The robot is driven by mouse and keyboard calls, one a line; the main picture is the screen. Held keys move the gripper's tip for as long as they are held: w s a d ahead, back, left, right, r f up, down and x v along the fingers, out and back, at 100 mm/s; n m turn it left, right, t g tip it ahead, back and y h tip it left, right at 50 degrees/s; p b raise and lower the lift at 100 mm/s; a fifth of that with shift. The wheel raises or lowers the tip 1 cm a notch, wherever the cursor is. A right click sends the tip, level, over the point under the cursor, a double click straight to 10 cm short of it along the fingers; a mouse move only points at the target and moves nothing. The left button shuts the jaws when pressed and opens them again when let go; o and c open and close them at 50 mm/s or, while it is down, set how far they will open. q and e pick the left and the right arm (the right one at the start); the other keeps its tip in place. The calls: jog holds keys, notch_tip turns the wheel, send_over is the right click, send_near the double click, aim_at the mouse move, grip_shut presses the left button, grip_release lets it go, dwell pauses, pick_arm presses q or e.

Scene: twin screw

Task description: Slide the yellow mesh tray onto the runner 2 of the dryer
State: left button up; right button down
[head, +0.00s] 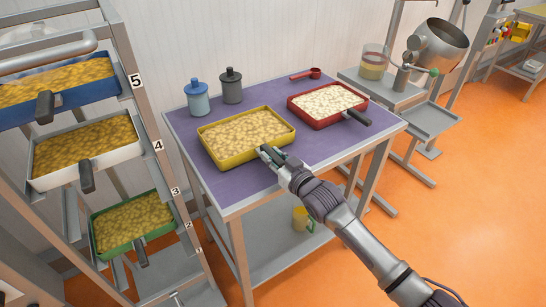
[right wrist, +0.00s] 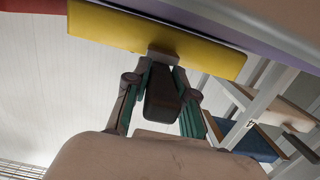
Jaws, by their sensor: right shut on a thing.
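The yellow mesh tray (head: 272,156), full of yellowish pieces, lies on the purple tabletop in the head view. My right gripper (head: 265,152) is at its front side. In the right wrist view the tray's yellow wall (right wrist: 150,35) crosses the top, and my right gripper (right wrist: 162,92) is shut on its dark handle (right wrist: 162,95). The dryer (head: 150,120) is the grey rack at the left with numbered runners. My left gripper is not in view.
Blue (head: 60,97), white (head: 88,177) and green (head: 135,247) trays fill the upper dryer levels, handles outward. A red tray (head: 318,122), a red scoop (head: 308,74), a blue jar (head: 197,100) and a dark jar (head: 231,88) share the purple table (head: 225,197).

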jog(key=shift+r, duration=0.45)
jog(key=shift+s+d+p, duration=0.1)
jog(key=shift+s+p, duration=0.05)
jog(key=shift+p, duration=0.35)
jog(key=f+p+v, duration=0.3)
jog(key=p+v, duration=0.9)
jog(key=v, duration=1.2)
jog(key=shift+s+d+p, duration=0.2)
jog(key=shift+s+p, duration=0.15)
jog(key=shift+p, duration=0.05)
jog(key=shift+a, duration=0.1)
